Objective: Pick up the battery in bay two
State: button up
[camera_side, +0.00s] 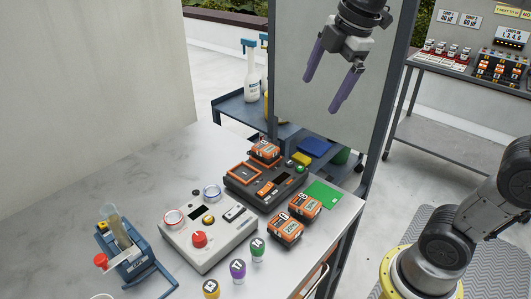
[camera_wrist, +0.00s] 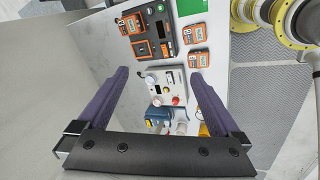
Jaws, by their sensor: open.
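My gripper (camera_side: 321,95) is open and empty, high above the table; its two purple fingers also show in the wrist view (camera_wrist: 158,75). A dark charger (camera_side: 262,190) sits on the table, also in the wrist view (camera_wrist: 162,30). An orange and black battery (camera_side: 266,152) is seated at its far end, also in the wrist view (camera_wrist: 131,24). An orange-framed bay (camera_side: 243,172) of the charger looks empty. Two more such batteries, one (camera_side: 305,206) and another (camera_side: 285,230), lie on the table beside the charger. The bay numbers are too small to read.
A light grey control box (camera_side: 208,238) with a red button stands in front of the charger. A blue fixture (camera_side: 137,260) is at the left, and several coloured knobbed pieces (camera_side: 238,269) stand at the front edge. A green card (camera_side: 323,194) lies right of the charger.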

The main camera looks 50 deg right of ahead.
jog(key=w+d+f+n+g, duration=0.2)
jog(key=w+n, duration=0.1)
jog(key=w, duration=0.8)
jog(key=g, duration=0.2)
send_over(265, 146)
jog(key=shift+n, duration=0.4)
notch_tip(265, 146, down, 19)
jog(key=shift+f, duration=0.1)
jog(key=shift+s+f, duration=0.15)
jog(key=shift+f, duration=2.9)
jog(key=c, duration=1.3)
jog(key=shift+r, duration=0.1)
jog(key=shift+c, duration=1)
